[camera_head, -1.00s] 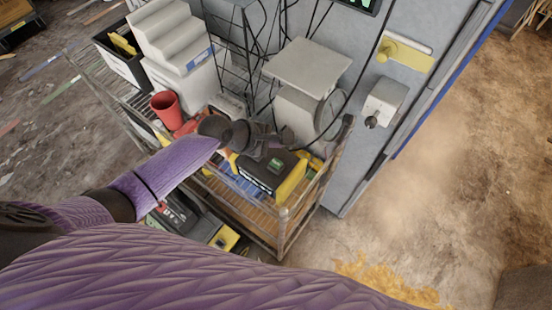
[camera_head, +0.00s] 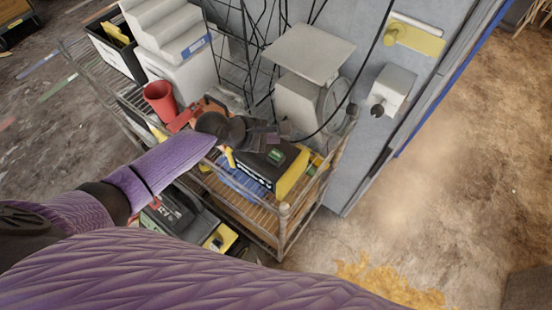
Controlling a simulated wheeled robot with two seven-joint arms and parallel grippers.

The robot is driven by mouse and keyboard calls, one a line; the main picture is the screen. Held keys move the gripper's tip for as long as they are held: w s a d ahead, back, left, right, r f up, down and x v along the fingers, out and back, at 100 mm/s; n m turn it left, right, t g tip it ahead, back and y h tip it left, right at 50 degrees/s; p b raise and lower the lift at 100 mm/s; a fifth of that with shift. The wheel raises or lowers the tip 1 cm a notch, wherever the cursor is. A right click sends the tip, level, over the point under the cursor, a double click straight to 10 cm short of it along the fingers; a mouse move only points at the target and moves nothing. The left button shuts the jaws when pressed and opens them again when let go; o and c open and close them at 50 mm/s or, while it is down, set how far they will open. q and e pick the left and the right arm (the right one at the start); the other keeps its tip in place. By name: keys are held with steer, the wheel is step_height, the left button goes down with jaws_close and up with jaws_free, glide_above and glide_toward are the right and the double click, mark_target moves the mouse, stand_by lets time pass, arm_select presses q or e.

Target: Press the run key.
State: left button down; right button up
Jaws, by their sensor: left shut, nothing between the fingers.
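A black device with yellow sides (camera_head: 290,178) and a small green panel on its top sits on the upper shelf of a wire cart. I cannot make out a run key on it. My left gripper (camera_head: 284,131), dark grey on a purple-sleeved arm, is shut and empty. It is just behind the device's top in the picture, hiding part of its back edge. I cannot tell whether it touches anything. My right gripper is not in view.
The wire cart (camera_head: 283,222) also holds a red cup (camera_head: 160,99), white stepped boxes (camera_head: 172,40) and a dial scale (camera_head: 309,53). Cables hang behind. A grey door with a boxy latch (camera_head: 391,90) stands right. The floor at right is open.

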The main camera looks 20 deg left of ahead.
mark_target(273, 155)
arm_select(q)
step_height(273, 155, down, 4)
steer(key=shift+r+b, duration=0.2)
steer(key=shift+b, duration=0.8)
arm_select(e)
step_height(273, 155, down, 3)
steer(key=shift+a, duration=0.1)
arm_select(q)
steer(key=shift+f, duration=0.15)
stand_by(0.7)
steer(key=shift+f, duration=0.25)
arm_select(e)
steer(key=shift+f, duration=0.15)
arm_select(q)
steer(key=shift+f+b, duration=0.45)
steer(key=shift+f, duration=0.05)
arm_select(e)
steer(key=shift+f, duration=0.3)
arm_select(q)
steer(key=shift+r, duration=0.1)
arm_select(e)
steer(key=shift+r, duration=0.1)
arm_select(q)
steer(key=shift+r+p, duration=0.8)
steer(key=shift+p, duration=0.25)
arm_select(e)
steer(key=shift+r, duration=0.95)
